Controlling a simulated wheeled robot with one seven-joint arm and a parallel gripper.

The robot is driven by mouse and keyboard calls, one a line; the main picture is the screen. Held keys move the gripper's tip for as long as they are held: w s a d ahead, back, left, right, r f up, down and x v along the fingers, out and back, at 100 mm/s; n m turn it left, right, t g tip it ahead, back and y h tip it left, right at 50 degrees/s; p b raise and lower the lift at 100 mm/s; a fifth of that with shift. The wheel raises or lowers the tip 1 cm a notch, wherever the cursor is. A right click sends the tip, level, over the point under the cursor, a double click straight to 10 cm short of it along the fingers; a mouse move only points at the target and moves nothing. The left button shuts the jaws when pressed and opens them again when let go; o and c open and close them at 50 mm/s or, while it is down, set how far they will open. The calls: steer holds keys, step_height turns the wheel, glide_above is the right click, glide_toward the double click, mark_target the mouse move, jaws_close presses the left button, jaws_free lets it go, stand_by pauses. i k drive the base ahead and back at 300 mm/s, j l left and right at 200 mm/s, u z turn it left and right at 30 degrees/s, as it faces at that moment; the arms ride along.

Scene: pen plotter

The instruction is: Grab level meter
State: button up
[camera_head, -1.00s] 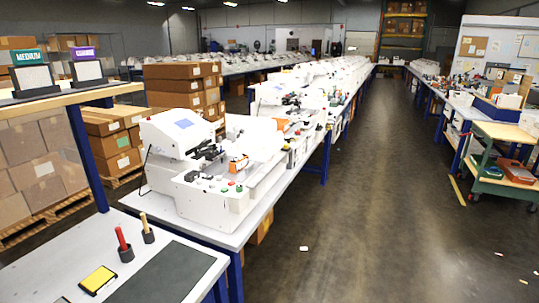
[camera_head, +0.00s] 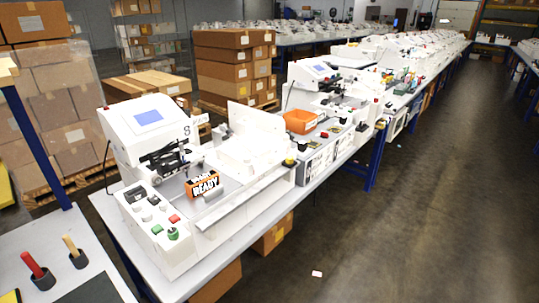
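I cannot pick out a level meter for certain in this view. The nearest white plotter machine (camera_head: 185,170) stands on a long white bench with blue legs. It has a blue screen (camera_head: 148,118), a black pen mechanism, and an orange and black block marked "READY" (camera_head: 203,185) on its bed. Green, red and white knobs (camera_head: 173,234) sit on its front panel. A yellow item (camera_head: 11,297) is cut off at the bottom left, on a nearer table. My gripper is not in view.
The near table (camera_head: 60,240) holds a red-handled tool (camera_head: 34,268) and a wooden-handled tool (camera_head: 74,249) in dark cups. A second machine (camera_head: 335,95) and an orange bin (camera_head: 300,121) stand farther along the bench. Stacked boxes (camera_head: 235,65) stand behind. The right-hand floor (camera_head: 430,210) is mostly clear.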

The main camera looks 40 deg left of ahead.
mark_target(197, 186)
steer(key=i+u, duration=0.35)
steer(key=i+l+u, duration=0.3)
steer(key=i, duration=0.2)
steer(key=i+l+u, duration=0.1)
steer(key=i+u, duration=0.25)
steer(key=i+l+u, duration=0.3)
steer(key=i+l, duration=0.05)
steer(key=i, duration=0.1)
